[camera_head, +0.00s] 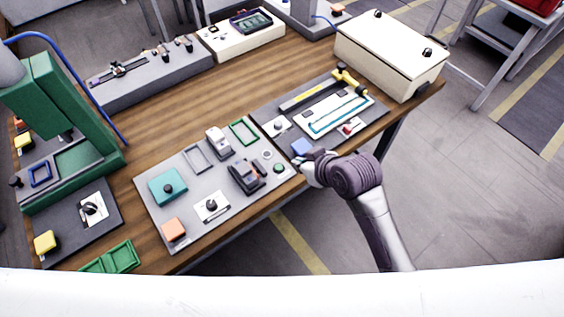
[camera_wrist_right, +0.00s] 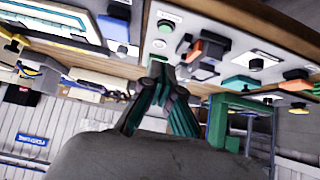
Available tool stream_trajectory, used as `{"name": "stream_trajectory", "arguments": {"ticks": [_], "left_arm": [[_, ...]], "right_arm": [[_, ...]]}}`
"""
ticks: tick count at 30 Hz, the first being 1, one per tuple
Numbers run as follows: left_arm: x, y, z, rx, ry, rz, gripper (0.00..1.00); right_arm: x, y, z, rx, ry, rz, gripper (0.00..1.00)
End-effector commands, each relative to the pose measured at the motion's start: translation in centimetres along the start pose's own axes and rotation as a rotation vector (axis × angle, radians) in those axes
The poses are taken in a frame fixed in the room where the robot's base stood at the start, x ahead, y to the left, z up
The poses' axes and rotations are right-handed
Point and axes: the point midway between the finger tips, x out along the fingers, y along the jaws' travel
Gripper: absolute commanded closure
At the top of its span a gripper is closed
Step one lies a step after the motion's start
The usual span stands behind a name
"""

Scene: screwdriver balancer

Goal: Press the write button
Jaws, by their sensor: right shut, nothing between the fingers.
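A square blue button (camera_head: 301,147) sits at the near left corner of the dark panel (camera_head: 372,113) on the wooden table. No label reading "write" is legible, so I cannot tell for sure which button it names. My right gripper (camera_head: 309,166) is just on the near side of the blue button in the head view; whether they touch is unclear. In the right wrist view its fingertips (camera_wrist_right: 158,68) are together and hold nothing. A blue button (camera_wrist_right: 113,28) shows there to the left, apart from the fingertips in the picture. My left gripper is not in view.
Left of the blue button, a grey panel (camera_head: 187,155) carries an orange button (camera_head: 173,229), a teal block (camera_head: 168,187), a round green button (camera_head: 279,168) and dark devices. A yellow-handled tool (camera_head: 348,79) lies behind. A cream box (camera_head: 388,60) stands at the right.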

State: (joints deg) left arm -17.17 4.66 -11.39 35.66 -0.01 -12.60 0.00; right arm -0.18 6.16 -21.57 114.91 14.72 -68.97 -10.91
Motion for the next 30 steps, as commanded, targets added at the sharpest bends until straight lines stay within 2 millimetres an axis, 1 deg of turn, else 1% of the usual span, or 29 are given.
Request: {"name": "stream_trajectory", "arguments": {"ticks": [1,4,12,16,20,27,30], "left_arm": [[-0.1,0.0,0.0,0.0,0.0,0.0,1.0],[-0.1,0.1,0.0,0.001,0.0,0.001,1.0],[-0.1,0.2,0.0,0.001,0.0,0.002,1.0],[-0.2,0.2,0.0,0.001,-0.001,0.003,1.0],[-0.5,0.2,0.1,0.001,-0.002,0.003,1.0],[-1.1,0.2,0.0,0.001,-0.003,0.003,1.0],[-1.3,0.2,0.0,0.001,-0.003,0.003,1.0]], "right_arm": [[-0.6,-0.2,-0.7,-0.011,0.01,-0.003,1.0],[-1.0,-0.3,-1.0,-0.017,0.014,-0.007,1.0],[-0.8,-0.3,-1.0,-0.015,0.014,-0.006,1.0],[0.0,-0.3,-1.0,-0.014,0.013,-0.006,1.0],[2.0,-0.4,-1.1,-0.012,0.012,-0.007,1.0],[7.2,-0.4,-1.2,-0.012,0.012,-0.007,1.0],[9.2,-0.4,-1.2,-0.013,0.013,-0.007,1.0]]}}
